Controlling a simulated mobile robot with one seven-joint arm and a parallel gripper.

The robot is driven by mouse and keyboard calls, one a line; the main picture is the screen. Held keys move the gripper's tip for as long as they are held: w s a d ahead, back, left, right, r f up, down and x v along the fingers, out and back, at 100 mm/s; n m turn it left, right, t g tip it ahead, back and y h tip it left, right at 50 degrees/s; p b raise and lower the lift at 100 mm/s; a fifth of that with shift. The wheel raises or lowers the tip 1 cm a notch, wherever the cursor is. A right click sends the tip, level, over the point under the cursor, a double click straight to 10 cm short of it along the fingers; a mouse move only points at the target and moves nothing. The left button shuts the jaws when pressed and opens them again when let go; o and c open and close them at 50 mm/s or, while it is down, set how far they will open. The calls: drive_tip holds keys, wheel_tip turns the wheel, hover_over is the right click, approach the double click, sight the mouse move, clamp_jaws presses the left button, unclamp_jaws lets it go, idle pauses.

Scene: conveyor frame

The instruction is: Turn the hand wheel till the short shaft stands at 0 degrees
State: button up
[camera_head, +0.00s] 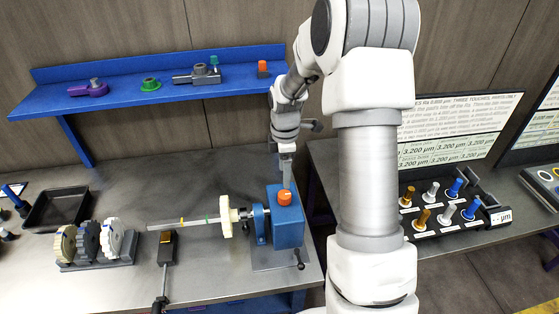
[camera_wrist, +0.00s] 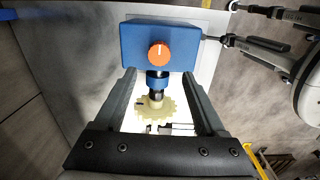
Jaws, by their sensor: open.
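A blue block (camera_head: 289,222) stands on a metal plate on the bench, with a round orange knob (camera_head: 285,197) on top. No other clear hand wheel shows; a dark crank-like handle (camera_head: 299,258) is at the block's lower right. A grey shaft (camera_head: 188,224) runs left from the block through a cream gear (camera_head: 226,217); its angle cannot be read.
A blue shelf (camera_head: 130,96) with small parts is behind. Gears on a stand (camera_head: 97,261) and a black tray (camera_head: 57,207) are at left. A dark tool with a brass-coloured top (camera_head: 167,252) lies below the shaft. A rack of coloured pegs (camera_head: 440,205) is at right.

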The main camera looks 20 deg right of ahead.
sight(285, 195)
drive_tip(key=shift+w+d+f, duration=0.1)
drive_tip(key=shift+f, duration=0.55)
wheel_tip(285, 195, down, 8)
drive_tip(key=b, duration=0.6)
drive_tip(key=shift+f+b, duration=0.2)
drive_tip(key=shift+b, duration=0.1)
drive_tip(key=shift+r, duration=0.1)
drive_tip(key=c, duration=0.7)
drive_tip(key=m, duration=0.5)
drive_tip(key=shift+m, duration=0.3)
drive_tip(key=shift+c, duration=0.2)
drive_tip(key=m, duration=0.5)
drive_tip(key=shift+m, duration=0.3)
drive_tip(key=m, duration=0.6)
drive_tip(key=shift+m, duration=0.3)
drive_tip(key=o, duration=0.4)
drive_tip(key=shift+m, duration=0.3)
drive_tip(key=o, duration=0.6)
